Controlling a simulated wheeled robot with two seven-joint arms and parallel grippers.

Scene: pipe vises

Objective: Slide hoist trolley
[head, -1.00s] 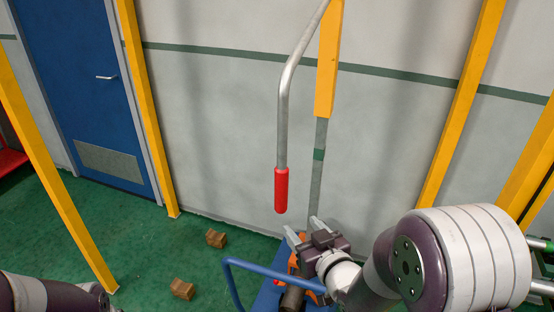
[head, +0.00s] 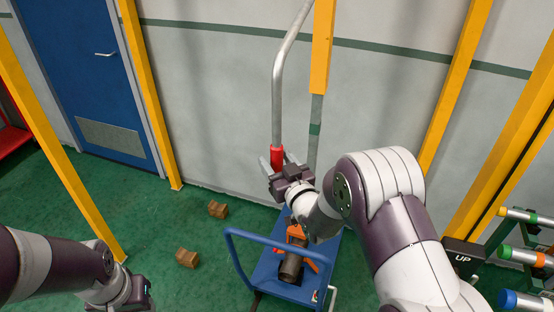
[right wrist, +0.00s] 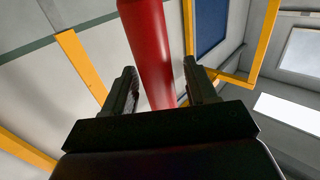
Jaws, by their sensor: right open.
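A bent grey bar (head: 279,80) comes down from the top of the head view and ends in a red grip (head: 277,155). Its upper end is out of view, and no trolley shows. My right gripper (head: 277,164) is open at the red grip, with its fingers pointing up at either side and hiding the grip's lower part. In the right wrist view the red grip (right wrist: 150,50) runs between the two open fingers (right wrist: 162,85). Contact cannot be told. My left gripper (head: 140,296) is low at the left, empty-looking, its fingers cut off by the frame.
A blue cart (head: 268,276) carrying an orange tool with a dark pipe (head: 290,266) stands below my right arm. Wooden blocks (head: 187,258) lie on the green floor. Yellow posts (head: 150,95) line the wall. A pipe rack (head: 525,255) is at right.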

